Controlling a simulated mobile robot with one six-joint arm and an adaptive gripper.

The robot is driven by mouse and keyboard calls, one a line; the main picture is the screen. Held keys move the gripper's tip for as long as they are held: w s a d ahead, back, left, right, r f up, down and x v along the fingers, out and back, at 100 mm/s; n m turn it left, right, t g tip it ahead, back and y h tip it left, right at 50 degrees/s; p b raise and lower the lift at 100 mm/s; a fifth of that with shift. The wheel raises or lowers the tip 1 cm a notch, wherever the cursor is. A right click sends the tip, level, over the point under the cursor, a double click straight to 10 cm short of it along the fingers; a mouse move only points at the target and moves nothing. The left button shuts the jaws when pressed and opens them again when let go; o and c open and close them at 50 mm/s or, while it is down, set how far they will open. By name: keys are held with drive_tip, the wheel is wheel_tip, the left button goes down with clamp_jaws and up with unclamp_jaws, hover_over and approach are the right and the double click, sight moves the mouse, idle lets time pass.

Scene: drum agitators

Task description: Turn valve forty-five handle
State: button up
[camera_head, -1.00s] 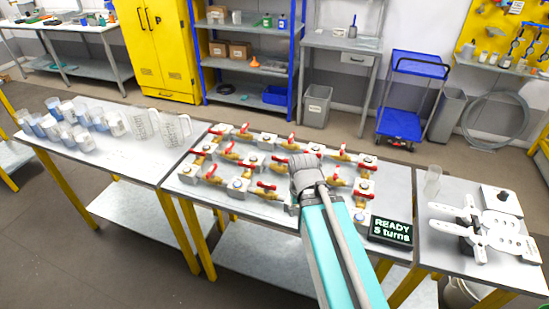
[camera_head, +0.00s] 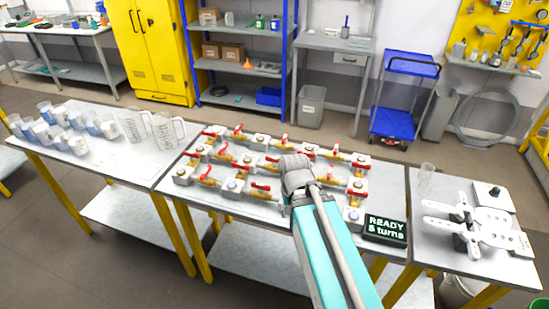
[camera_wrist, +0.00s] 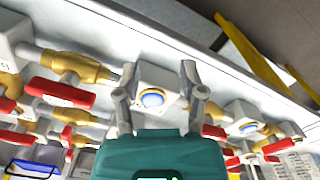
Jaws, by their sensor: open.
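Several valves with red handles and brass bodies (camera_head: 207,180) stand in rows on the grey middle table. Light grey blocks with blue round caps sit among them. I cannot read which valve is forty-five. In the wrist view my gripper (camera_wrist: 158,72) has its two fingers apart, one on each side of a block with a blue cap (camera_wrist: 152,97). Nothing is visibly held. A red valve handle (camera_wrist: 60,93) on a brass body lies left of the fingers, apart from them. In the head view my wrist hides the gripper and the valves behind it.
Clear beakers and jugs (camera_head: 166,128) stand on the left table. White flat parts (camera_head: 487,232) lie on the right table. A blue cart (camera_head: 396,122) stands behind.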

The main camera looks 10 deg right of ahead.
sight(274, 158)
drive_tip(key=shift+w, duration=0.1)
drive_tip(key=w+r+n+p, duration=0.6)
drive_tip(key=w+r+p, duration=0.1)
drive_tip(key=w, duration=0.6)
drive_tip(key=w+r+n+p, duration=0.6)
drive_tip(key=w, duration=0.7)
drive_tip(key=shift+r+p, duration=0.4)
drive_tip(key=shift+s+a+f, duration=0.1)
drive_tip(key=shift+f, duration=0.1)
wheel_tip(274, 158, down, 13)
drive_tip(key=b, duration=1.3)
drive_tip(key=shift+f+b, duration=0.2)
drive_tip(key=shift+b, duration=0.2)
clamp_jaws()
